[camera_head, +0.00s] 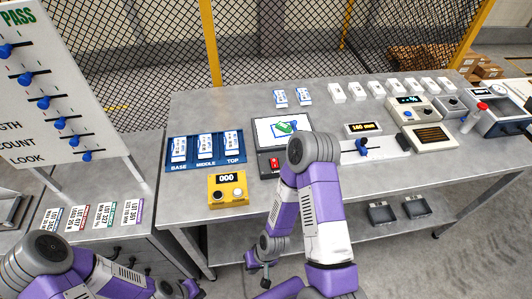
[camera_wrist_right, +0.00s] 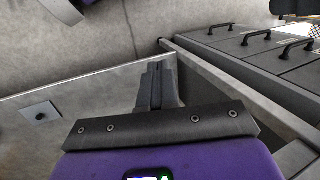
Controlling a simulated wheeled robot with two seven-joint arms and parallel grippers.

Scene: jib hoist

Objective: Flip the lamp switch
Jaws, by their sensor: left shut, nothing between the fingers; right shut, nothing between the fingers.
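A small pale square plate with a dark knob or lever (camera_wrist_right: 41,115) sits on a grey panel at the left of the right wrist view. It looks like the lamp switch, but I see no label, and its position is unclear. I cannot make it out in the head view. My right gripper (camera_wrist_right: 157,68) is shut and empty, to the right of the plate and apart from it. In the head view it hangs low at the bench's front (camera_head: 265,277). My left gripper (camera_head: 192,290) is at the bottom edge, partly cut off, shut and empty.
The grey bench (camera_head: 230,110) carries a blue tray (camera_head: 193,165), a yellow counter box (camera_head: 228,190), a screen (camera_head: 280,130) and several devices. A slider board (camera_head: 50,95) stands left. A drawer cabinet (camera_wrist_right: 250,45) is at the right wrist view's upper right. Bare floor shows beyond.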

